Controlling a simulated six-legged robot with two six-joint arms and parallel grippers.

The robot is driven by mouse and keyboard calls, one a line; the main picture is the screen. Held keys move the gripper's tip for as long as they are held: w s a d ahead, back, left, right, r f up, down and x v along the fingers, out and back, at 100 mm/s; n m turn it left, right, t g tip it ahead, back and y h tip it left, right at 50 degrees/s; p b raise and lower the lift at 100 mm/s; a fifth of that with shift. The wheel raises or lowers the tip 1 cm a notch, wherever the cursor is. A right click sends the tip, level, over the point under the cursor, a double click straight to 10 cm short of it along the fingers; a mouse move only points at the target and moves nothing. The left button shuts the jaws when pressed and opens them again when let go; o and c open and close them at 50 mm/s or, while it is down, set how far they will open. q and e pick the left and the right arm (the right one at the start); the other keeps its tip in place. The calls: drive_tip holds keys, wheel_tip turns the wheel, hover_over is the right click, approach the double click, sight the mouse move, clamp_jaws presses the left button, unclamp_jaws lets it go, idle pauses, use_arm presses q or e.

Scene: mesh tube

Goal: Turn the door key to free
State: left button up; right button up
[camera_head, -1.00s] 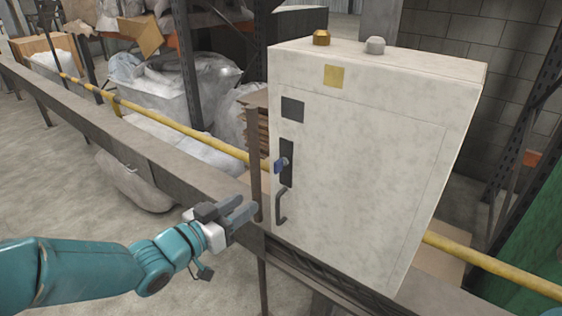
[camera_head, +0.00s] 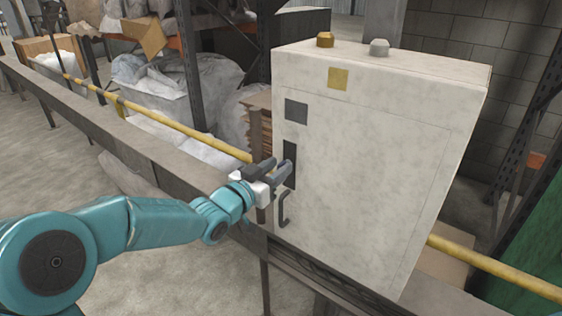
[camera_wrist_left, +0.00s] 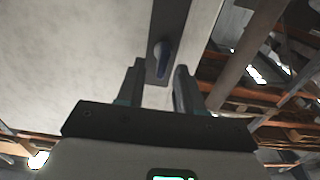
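The white cabinet door (camera_head: 365,170) faces me, with a dark lock plate (camera_head: 290,150) and a dark handle (camera_head: 283,210) below it near its left edge. My left gripper (camera_head: 278,168) is in front of the lock plate and hides the key in the head view. In the left wrist view the blue key (camera_wrist_left: 163,58) sticks out from the dark plate. My left gripper's fingers (camera_wrist_left: 158,85) are open, one on each side of the key's line, with the key just beyond their tips. My right gripper is not in view.
The cabinet stands by a grey rail (camera_head: 130,140) and a yellow pipe (camera_head: 180,128). Plastic-wrapped goods and shelving stand behind. The floor at left is clear.

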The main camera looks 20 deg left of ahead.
use_arm(q)
drive_tip(key=shift+x, duration=1.2)
